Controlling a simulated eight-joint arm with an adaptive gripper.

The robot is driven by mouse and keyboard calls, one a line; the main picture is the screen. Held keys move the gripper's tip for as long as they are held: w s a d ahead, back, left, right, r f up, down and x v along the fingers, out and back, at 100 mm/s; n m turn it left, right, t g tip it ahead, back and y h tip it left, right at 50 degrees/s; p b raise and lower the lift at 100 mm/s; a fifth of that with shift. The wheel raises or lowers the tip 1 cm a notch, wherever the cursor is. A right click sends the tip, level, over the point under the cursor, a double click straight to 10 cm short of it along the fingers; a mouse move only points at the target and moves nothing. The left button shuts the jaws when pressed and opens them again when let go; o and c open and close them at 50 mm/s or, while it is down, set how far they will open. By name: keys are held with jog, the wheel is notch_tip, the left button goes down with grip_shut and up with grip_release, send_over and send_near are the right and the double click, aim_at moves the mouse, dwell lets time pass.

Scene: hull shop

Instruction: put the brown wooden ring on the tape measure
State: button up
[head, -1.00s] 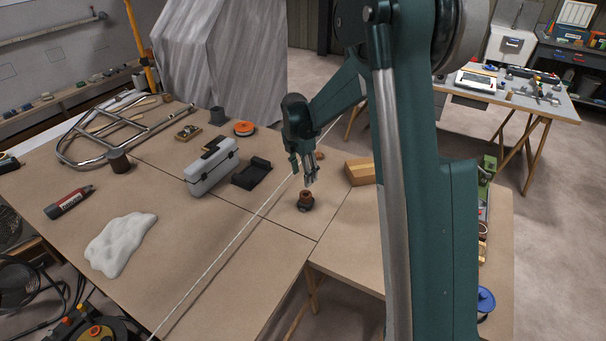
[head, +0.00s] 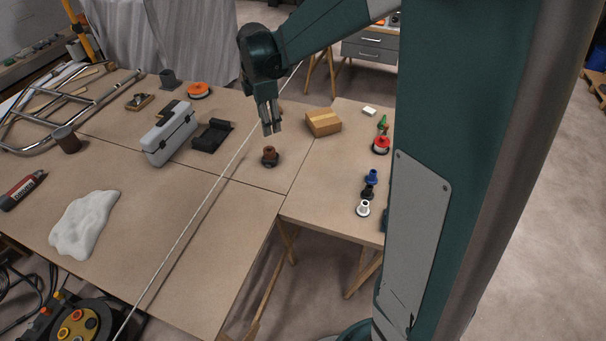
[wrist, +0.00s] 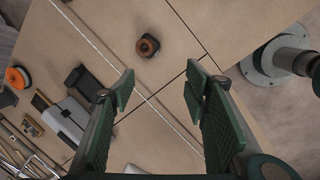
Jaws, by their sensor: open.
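The brown wooden ring (head: 270,151) sits on top of a small dark rounded thing (head: 271,162), which I take to be the tape measure, on the table. In the wrist view the ring (wrist: 147,44) looks orange-brown, with the dark body (wrist: 153,54) around and under it; I cannot tell how well centred it is. My gripper (head: 272,131) is above the ring and apart from it. In the wrist view its two fingers (wrist: 160,88) are spread with nothing between them, and the ring lies beyond them, towards the top.
A cardboard box (head: 323,123) stands right of my gripper. A grey case (head: 169,134), a black holder (head: 212,135) and an orange disc (head: 198,90) lie to the left. A pale cord (head: 205,200) crosses the table. Small coloured pieces (head: 369,190) stand on the right table.

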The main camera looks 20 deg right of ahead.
jog(key=s+a+r+m+t, duration=0.1)
jog(key=s+r+m, duration=0.3)
jog(key=s, duration=0.4)
jog(key=s+r+m+t, duration=0.1)
jog(key=s+r+m, duration=0.25)
jog(key=s, duration=0.45)
jog(key=s+a+r+m+t, duration=0.1)
jog(key=s+r+m+t, duration=0.15)
jog(key=s+m, duration=0.4)
jog(key=s+f+m+y, duration=0.1)
jog(key=s+m, duration=0.3)
jog(key=s, duration=0.7)
jog(key=shift+s+a+f+t, duration=0.3)
jog(key=shift+s+a+t, duration=0.05)
jog(key=shift+a, duration=0.05)
jog(key=shift+f+b, duration=0.35)
